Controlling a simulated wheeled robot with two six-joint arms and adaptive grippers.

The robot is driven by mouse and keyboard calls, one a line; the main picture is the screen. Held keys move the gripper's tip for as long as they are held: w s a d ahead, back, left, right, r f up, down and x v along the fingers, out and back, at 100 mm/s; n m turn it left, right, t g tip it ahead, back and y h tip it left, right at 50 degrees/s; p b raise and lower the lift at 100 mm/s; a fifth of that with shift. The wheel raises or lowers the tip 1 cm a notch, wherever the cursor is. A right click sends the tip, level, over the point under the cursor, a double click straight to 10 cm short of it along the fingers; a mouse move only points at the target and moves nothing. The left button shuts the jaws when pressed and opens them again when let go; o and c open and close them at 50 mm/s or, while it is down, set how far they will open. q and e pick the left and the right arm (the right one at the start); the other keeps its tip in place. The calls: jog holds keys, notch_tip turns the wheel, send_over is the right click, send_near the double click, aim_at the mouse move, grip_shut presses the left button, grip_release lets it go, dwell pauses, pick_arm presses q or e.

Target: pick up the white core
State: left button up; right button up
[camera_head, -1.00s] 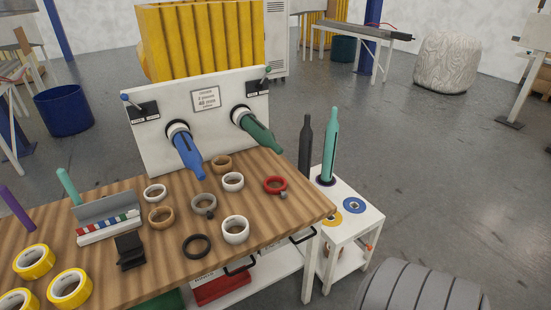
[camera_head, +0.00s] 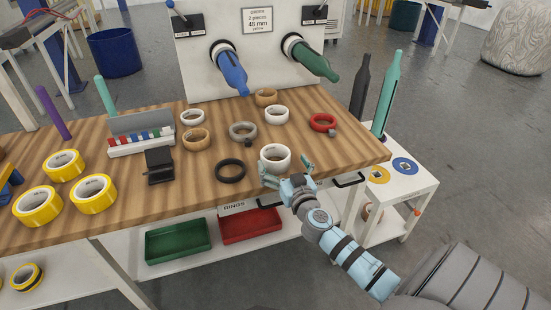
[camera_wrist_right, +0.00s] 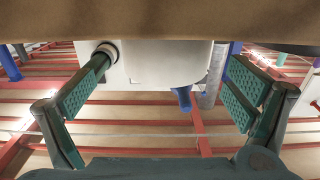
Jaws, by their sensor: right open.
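Several white cores are on the wooden table in the head view. The nearest white core (camera_head: 275,158) stands near the front edge. Two more sit behind it, one at the back left (camera_head: 192,117) and one at the back right (camera_head: 276,115). My right gripper (camera_head: 287,168) is open, low at the front edge, with its fingers spread towards the nearest core and close to it. In the right wrist view, a white rounded shape, apparently this core (camera_wrist_right: 172,65), shows between the two green fingers (camera_wrist_right: 160,95). Contact cannot be told. My left gripper is not in view.
A black ring (camera_head: 230,170), a grey ring (camera_head: 243,131) and a brown ring (camera_head: 196,139) lie left of the nearest core. A red ring (camera_head: 323,123) lies to its right. Blue (camera_head: 230,70) and green (camera_head: 315,62) spindles jut out behind. Yellow tape rolls (camera_head: 93,194) lie left.

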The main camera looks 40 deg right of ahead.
aim_at(271, 146)
jog(key=x, duration=0.4)
jog(key=shift+w+a+r, duration=0.25)
jog(key=shift+w+d+f, duration=0.1)
jog(key=shift+w, duration=0.1)
jog(key=shift+s, duration=0.1)
jog(key=c, duration=1.2)
